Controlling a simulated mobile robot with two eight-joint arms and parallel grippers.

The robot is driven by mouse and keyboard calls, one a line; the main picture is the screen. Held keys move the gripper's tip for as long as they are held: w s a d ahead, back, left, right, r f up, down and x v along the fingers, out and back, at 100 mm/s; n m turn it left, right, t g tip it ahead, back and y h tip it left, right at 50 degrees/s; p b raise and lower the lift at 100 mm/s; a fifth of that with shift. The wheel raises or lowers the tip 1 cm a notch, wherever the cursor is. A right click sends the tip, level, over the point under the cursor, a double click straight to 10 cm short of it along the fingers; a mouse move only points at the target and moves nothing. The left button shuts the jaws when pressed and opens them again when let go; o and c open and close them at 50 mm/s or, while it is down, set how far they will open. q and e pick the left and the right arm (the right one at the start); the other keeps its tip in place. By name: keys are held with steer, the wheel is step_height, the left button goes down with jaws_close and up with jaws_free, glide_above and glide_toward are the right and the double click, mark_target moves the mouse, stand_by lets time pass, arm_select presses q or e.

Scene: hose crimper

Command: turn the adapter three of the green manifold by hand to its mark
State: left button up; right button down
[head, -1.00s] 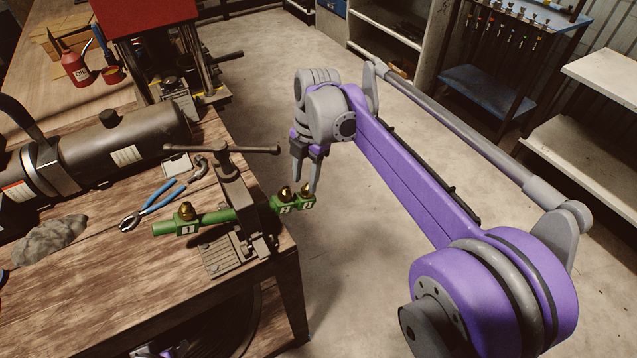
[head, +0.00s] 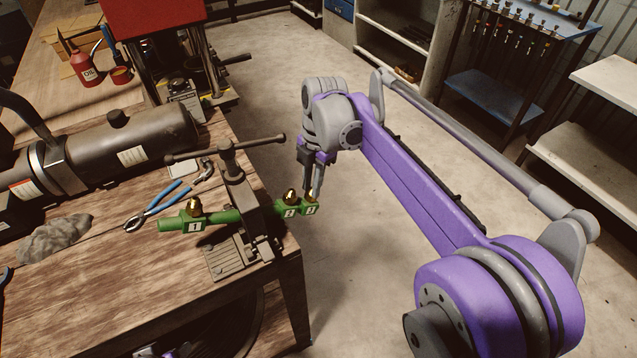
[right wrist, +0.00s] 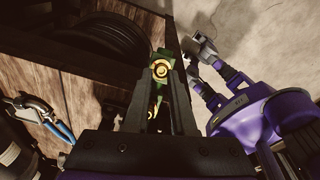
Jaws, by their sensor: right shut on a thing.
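The green manifold (head: 227,217) is held in a vise (head: 241,200) at the table's edge, with brass adapters over labels 1, 2 and 3. Adapter three (head: 312,195) is at the right end, beyond the table edge. My right gripper (head: 313,186) reaches down from above and is shut on adapter three. In the right wrist view the round brass top of adapter three (right wrist: 160,69) shows between the fingers (right wrist: 163,85). The mark cannot be made out. My left gripper (right wrist: 199,62) shows low beside the table in the right wrist view; its opening is unclear.
Blue-handled pliers (head: 160,203) and a grey rag (head: 55,238) lie on the wooden table (head: 110,290). A dark cylinder (head: 110,145) lies behind, near a red press (head: 150,20). Floor right of the table is clear.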

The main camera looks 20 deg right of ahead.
steer(key=shift+w+a+f, duration=0.15)
steer(key=shift+w+a, duration=0.15)
steer(key=shift+a, duration=0.05)
steer(key=n, duration=0.7)
steer(key=c, duration=1)
jaws_free()
steer(key=shift+o, duration=1.2)
steer(key=shift+w+a, duration=0.15)
steer(key=shift+w, duration=0.05)
steer(key=shift+w+a, duration=0.1)
steer(key=shift+d, duration=0.2)
